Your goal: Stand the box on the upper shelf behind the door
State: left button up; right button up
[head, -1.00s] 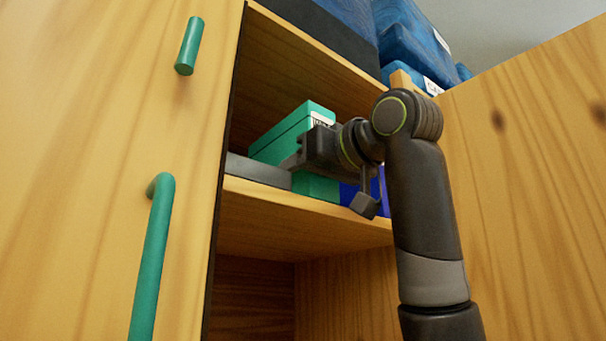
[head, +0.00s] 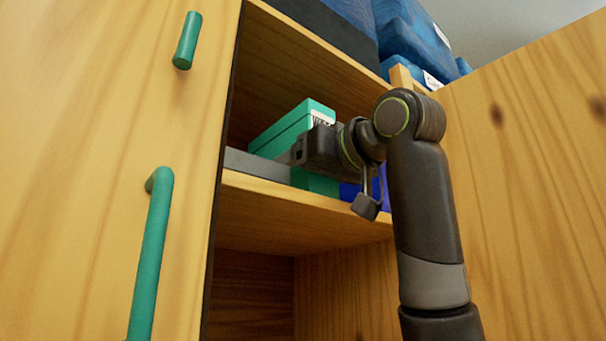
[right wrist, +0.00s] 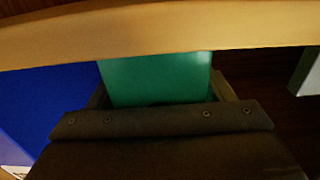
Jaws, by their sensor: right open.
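In the right wrist view the green box (right wrist: 155,78) lies between my two fingers, just behind the pale shelf edge. My right gripper (head: 300,150) is open in front of the box in the head view, and its body hides part of the box's front. In the right wrist view the fingers of my right gripper (right wrist: 160,92) sit on either side of the box; contact is unclear. My left gripper is not in view.
A blue item (head: 350,192) stands right of the box, and a grey item (head: 255,165) lies to its left. The closed cabinet door (head: 100,150) with green handles is at left, the open door (head: 530,170) at right. Blue bundles (head: 410,35) sit on top.

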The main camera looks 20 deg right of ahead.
jog(key=shift+r, duration=0.2)
jog(key=shift+s+f, duration=0.15)
jog(key=shift+s, duration=0.05)
jog(key=b+v, duration=0.6)
jog(key=v, duration=0.5)
jog(key=shift+s+d+b, duration=0.15)
jog(key=shift+s+b, duration=0.15)
jog(key=shift+b, duration=0.05)
jog(key=shift+w, duration=0.1)
